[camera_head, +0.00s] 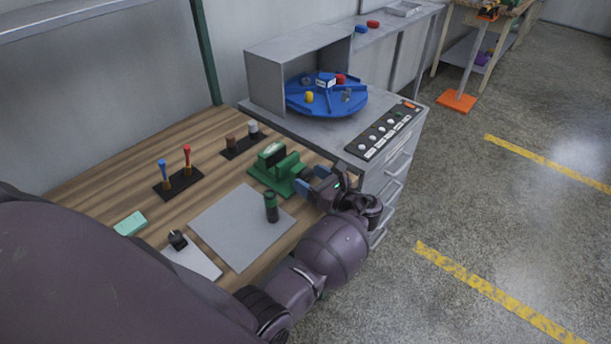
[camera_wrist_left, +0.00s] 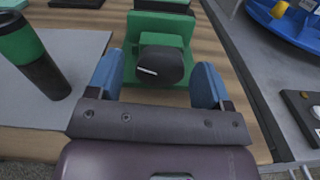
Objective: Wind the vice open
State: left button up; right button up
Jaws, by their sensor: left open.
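The green vice (camera_head: 275,172) stands on the wooden bench near its right edge. In the left wrist view the vice (camera_wrist_left: 160,28) is straight ahead, with a dark round knob (camera_wrist_left: 160,66) on its near side bearing a short white mark. My left gripper (camera_head: 311,179) is at the vice's right end in the head view. In the left wrist view its blue fingers (camera_wrist_left: 157,80) are open, one on each side of the knob, with gaps visible. In the head view the knob is hidden by the gripper. My right gripper is not in view.
A green-and-black cylinder (camera_head: 271,207) stands on a grey plate (camera_head: 232,228), close to my left arm. A black holder (camera_head: 178,184) with red and blue-handled tools is farther left. A grey cabinet with a blue turntable (camera_head: 327,98) and a button panel (camera_head: 383,131) adjoins the bench.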

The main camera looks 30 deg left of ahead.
pick_arm(q)
jog(key=shift+a, duration=0.1)
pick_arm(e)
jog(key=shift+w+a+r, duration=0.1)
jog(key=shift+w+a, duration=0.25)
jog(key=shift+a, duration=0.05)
pick_arm(q)
jog(key=c, duration=0.9)
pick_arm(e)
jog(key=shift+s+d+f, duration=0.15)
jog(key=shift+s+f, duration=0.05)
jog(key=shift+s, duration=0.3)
pick_arm(q)
jog(key=shift+n, duration=0.4)
